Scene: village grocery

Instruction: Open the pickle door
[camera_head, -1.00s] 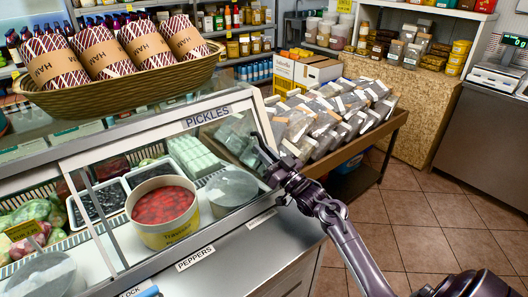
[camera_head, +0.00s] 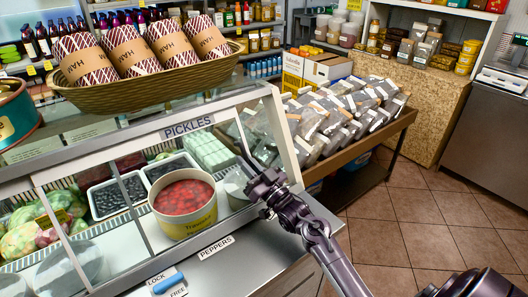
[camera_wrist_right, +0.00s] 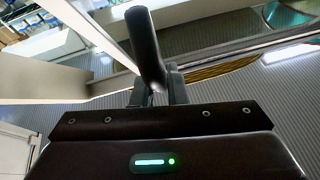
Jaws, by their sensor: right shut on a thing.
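The glass front of the counter case has a PICKLES sign (camera_head: 190,127) on its upper rail and a PEPPERS label (camera_head: 216,247) on its lower ledge. My right gripper (camera_head: 262,183) is at the right end of this front, shut on a dark upright bar, the door handle (camera_head: 243,163). The wrist view shows the handle (camera_wrist_right: 146,45) rising tilted from between the fingers. A tub of red pickles (camera_head: 185,203) stands behind the glass. How far the pane stands open is hard to tell. My left gripper is not in view.
A blue slider (camera_head: 168,282) marked LOCK and FREE sits on the ledge and looks nearer FREE. A basket (camera_head: 150,92) of wrapped goods stands on top of the case. A wooden table (camera_head: 375,148) with packets is to the right, with free tiled floor beyond.

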